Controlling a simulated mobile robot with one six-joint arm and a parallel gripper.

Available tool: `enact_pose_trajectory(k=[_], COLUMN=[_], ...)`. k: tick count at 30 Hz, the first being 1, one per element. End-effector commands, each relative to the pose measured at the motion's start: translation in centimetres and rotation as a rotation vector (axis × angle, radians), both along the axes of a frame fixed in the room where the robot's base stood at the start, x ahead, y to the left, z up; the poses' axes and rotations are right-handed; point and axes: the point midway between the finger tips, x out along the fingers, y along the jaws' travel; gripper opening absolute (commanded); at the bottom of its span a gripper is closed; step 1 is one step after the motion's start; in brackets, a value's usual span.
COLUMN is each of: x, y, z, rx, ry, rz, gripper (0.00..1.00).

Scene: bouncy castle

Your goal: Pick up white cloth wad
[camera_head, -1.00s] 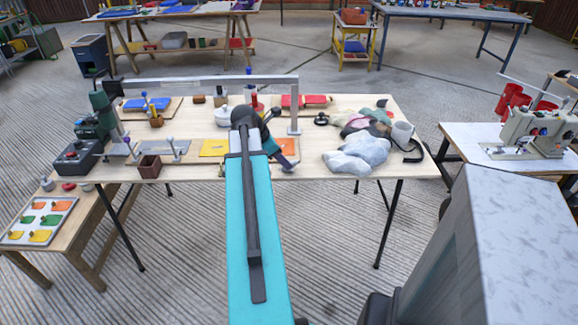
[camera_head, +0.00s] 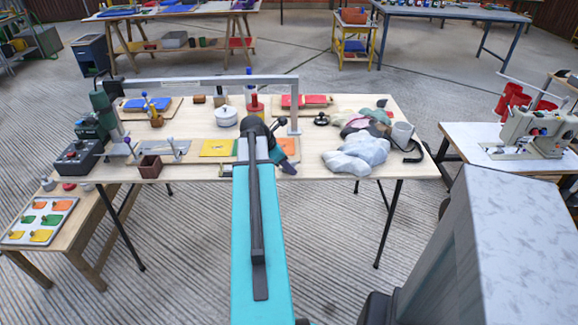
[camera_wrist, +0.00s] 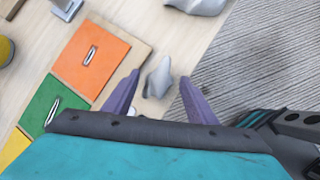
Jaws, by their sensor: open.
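The white cloth wad (camera_wrist: 158,77) is a small, crumpled, pale grey-white piece. In the wrist view it rests on the wooden tabletop near its edge, beside the board with the orange plate. My gripper (camera_wrist: 159,88) is open, with its two purple fingers apart on either side of the wad in the picture. Nothing is held. I cannot tell how high the fingertips are above the table. In the head view my arm and gripper (camera_head: 277,143) reach over the table's front edge, and the wad cannot be made out clearly there.
The board carries an orange plate (camera_wrist: 91,56) and a green plate (camera_wrist: 52,103), close left of the gripper. A big grey-white crumpled heap (camera_head: 357,155) lies to the right on the table. A metal frame (camera_head: 220,80) spans above the table behind the arm.

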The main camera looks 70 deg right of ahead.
Motion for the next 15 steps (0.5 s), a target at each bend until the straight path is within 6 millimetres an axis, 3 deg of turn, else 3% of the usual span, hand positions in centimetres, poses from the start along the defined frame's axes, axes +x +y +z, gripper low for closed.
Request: enact_pose_trajectory(k=[11, 15], x=[-0.02, -0.02], y=[0.02, 0.01], z=[0.02, 0.02], rx=[0.000, 0.001], ry=[0.000, 0.001], rz=[0.000, -0.001], gripper=[0.52, 0.28])
